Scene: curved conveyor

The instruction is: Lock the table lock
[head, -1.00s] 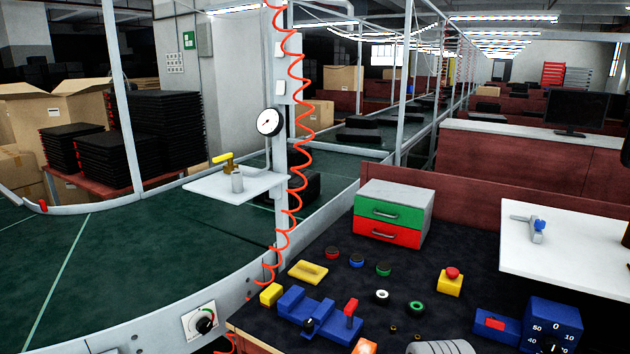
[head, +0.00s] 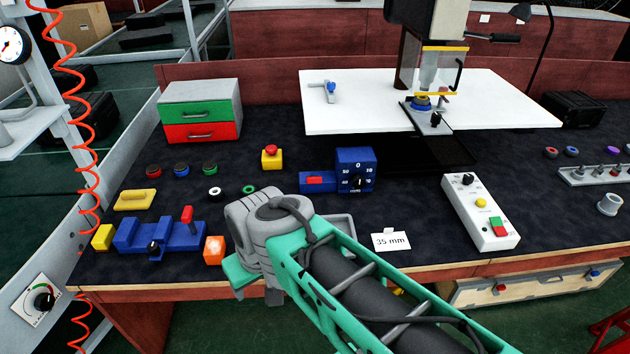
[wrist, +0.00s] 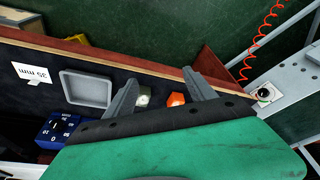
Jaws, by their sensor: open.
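A small grey clamp with a blue knob (head: 329,91) sits on the left part of the white table (head: 365,112) in the head view. I cannot tell for sure that it is the table lock. A second clamp-like fitting (head: 435,118) with a dark knob stands at the table's front edge under the drill head. My gripper (wrist: 160,77) is open and empty in the wrist view, above the dark bench by its front edge. In the head view my arm hides its fingers. It is well in front of and below the white table, touching nothing that I can see.
A drawer unit (head: 200,110) stands at left.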

